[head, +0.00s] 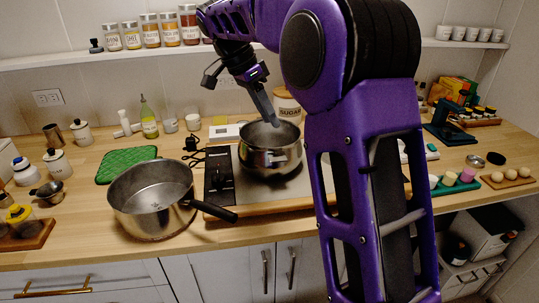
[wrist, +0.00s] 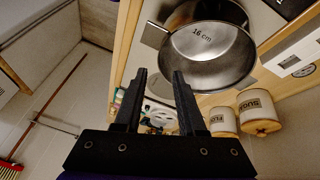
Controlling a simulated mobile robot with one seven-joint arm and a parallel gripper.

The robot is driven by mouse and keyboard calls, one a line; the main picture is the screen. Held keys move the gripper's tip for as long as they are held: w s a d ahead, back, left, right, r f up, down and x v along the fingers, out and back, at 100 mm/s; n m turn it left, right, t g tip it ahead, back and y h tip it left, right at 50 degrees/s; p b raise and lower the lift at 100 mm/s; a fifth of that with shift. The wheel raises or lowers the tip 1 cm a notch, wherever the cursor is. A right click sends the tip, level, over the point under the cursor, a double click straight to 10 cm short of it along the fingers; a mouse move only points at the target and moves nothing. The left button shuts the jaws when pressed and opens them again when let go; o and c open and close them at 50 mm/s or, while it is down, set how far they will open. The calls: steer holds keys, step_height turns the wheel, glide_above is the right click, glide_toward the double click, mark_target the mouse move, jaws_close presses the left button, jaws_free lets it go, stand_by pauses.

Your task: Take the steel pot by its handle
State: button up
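A shiny steel pot (head: 270,158) stands on the cooktop, partly beside my arm. In the wrist view a steel pot marked "16 cm" (wrist: 207,75) shows its open, empty inside. A second steel pan (head: 152,200) with a black handle (head: 213,211) stands on the counter at front left, its handle pointing right over the cooktop's front edge. I cannot tell which one the task means. My gripper (head: 274,122) is at the rim of the cooktop pot in the head view. In the wrist view its two fingers (wrist: 160,74) are apart, with nothing seen between them.
The cooktop (head: 222,180) has a wooden front edge. A sugar canister (head: 287,104) stands behind the pot; it also shows in the wrist view (wrist: 258,110). A green mat (head: 127,164) lies at left. A shelf with jars (head: 150,30) runs above. My arm hides the counter's right middle.

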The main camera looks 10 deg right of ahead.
mark_target(294, 165)
steer(key=b+x, duration=0.1)
steer(key=x, duration=1.2)
steer(key=shift+d+f+b, duration=0.15)
steer(key=shift+f+b, duration=0.1)
steer(key=shift+b, duration=0.15)
jaws_close()
stand_by(0.7)
